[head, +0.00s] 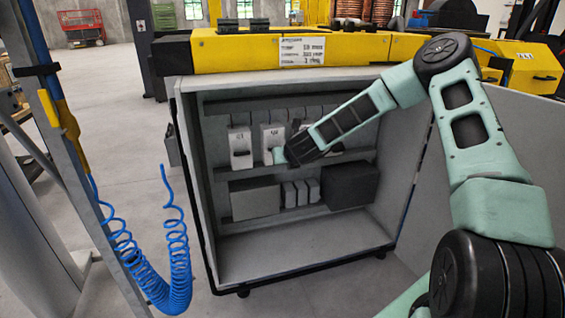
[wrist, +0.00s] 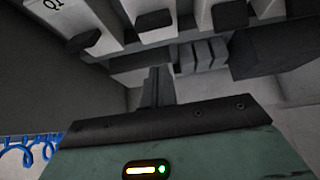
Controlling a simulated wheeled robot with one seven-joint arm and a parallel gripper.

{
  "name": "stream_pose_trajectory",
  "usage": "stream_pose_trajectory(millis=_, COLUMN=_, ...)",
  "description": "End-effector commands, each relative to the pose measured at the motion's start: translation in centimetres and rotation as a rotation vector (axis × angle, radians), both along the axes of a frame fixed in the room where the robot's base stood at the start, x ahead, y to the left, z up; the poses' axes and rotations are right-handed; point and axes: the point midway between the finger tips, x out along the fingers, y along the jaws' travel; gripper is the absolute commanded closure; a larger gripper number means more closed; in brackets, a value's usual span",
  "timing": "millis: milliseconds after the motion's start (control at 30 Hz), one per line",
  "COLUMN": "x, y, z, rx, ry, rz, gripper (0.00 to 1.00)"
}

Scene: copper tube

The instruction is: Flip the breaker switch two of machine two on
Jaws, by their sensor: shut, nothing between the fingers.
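The open grey breaker cabinet (head: 290,250) has a row of white breakers with dark levers. The left breaker (head: 240,147) is labelled Q1 in the wrist view (wrist: 54,8). The second breaker (head: 267,132) is beside it, partly covered by my gripper (head: 279,156). Breakers farther right are mostly hidden behind my arm. In the wrist view, my shut, empty gripper (wrist: 157,75) points up, below the second breaker's dark lever (wrist: 155,20). The Q1 lever (wrist: 84,40) is to its left and another lever (wrist: 230,14) to its right. I cannot tell whether the fingers touch the second lever.
Below the breakers are a grey box (head: 254,199), several small grey modules (head: 300,193) and a dark box (head: 350,185). The cabinet door (head: 480,150) stands open at the right. A blue coiled hose (head: 175,250) hangs at the left. The cabinet's lower part is empty.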

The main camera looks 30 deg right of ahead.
Motion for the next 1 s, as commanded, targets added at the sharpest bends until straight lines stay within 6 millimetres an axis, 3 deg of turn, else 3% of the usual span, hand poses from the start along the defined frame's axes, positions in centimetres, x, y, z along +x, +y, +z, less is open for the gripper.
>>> stream_pose_trajectory(millis=233, x=-1.7, y=0.5, z=1.7, rx=0.000, ry=0.001, rz=0.000, gripper=1.00)
stream_pose_trajectory(millis=833, x=-1.8, y=0.5, z=1.8, rx=0.001, ry=0.001, rz=-0.001, gripper=1.00)
stream_pose_trajectory(millis=933, x=-1.8, y=2.1, z=2.5, rx=-0.035, ry=0.010, rz=0.067, gripper=1.00)
stream_pose_trajectory(millis=1000, x=-1.8, y=4.8, z=3.4, rx=-0.095, ry=0.026, rz=0.183, gripper=1.00)
